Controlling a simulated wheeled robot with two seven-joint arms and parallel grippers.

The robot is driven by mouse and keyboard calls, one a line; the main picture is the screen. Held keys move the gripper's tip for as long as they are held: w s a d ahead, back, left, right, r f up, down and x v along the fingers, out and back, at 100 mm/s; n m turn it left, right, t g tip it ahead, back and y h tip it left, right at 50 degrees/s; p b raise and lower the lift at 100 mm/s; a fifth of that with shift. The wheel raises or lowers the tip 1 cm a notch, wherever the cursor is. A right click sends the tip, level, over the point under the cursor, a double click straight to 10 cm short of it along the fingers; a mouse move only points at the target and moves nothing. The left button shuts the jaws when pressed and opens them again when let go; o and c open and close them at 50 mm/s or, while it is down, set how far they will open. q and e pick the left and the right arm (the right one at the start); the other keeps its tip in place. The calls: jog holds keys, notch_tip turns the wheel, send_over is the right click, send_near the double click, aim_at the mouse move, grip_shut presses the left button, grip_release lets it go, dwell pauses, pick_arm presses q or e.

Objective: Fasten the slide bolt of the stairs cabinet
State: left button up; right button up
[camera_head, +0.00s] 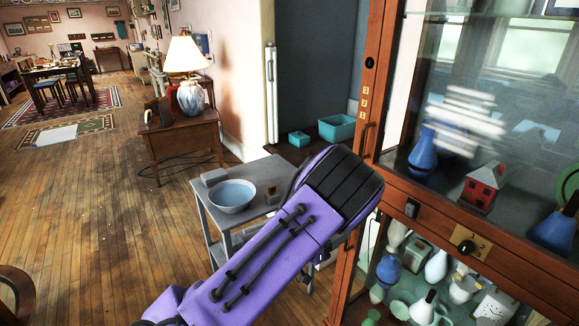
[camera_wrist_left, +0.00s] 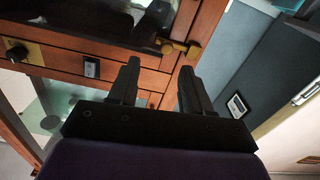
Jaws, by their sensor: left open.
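The wood-framed glass cabinet (camera_head: 395,100) stands at the right in the head view, with its reddish-brown post and lower rail close to my arm. My left gripper is at that post, but its black wrist hides the fingers in the head view. In the left wrist view my left gripper (camera_wrist_left: 160,84) is open, with nothing seen between its fingers. Brass fittings (camera_wrist_left: 180,47) on the wood, probably the slide bolt, lie just beyond the fingertips and apart from them. Whether the bolt is drawn or home cannot be told. My right gripper is not in view.
A black block (camera_head: 411,208) and a round knob (camera_head: 466,246) stick out from the rail. Vases fill the shelves behind glass. A grey side table (camera_head: 258,180) with a pale blue bowl (camera_head: 232,195) stands left of the post. Wooden floor is open farther left.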

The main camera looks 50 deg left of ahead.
pick_arm(q)
jog(key=s+d+f+n+g+y+b, duration=0.1)
jog(key=s+d+f+n+g+y, duration=0.1)
jog(key=s+f+g, duration=0.3)
jog(key=s+d+f+n+g+y+b, duration=0.1)
jog(key=s+f+g, duration=0.4)
jog(key=s+f, duration=0.9)
notch_tip(320, 180, down, 8)
jog(key=shift+s+d+r+n+g+y+b, duration=0.3)
jog(key=shift+d+n+y, duration=0.5)
jog(key=shift+n, duration=0.3)
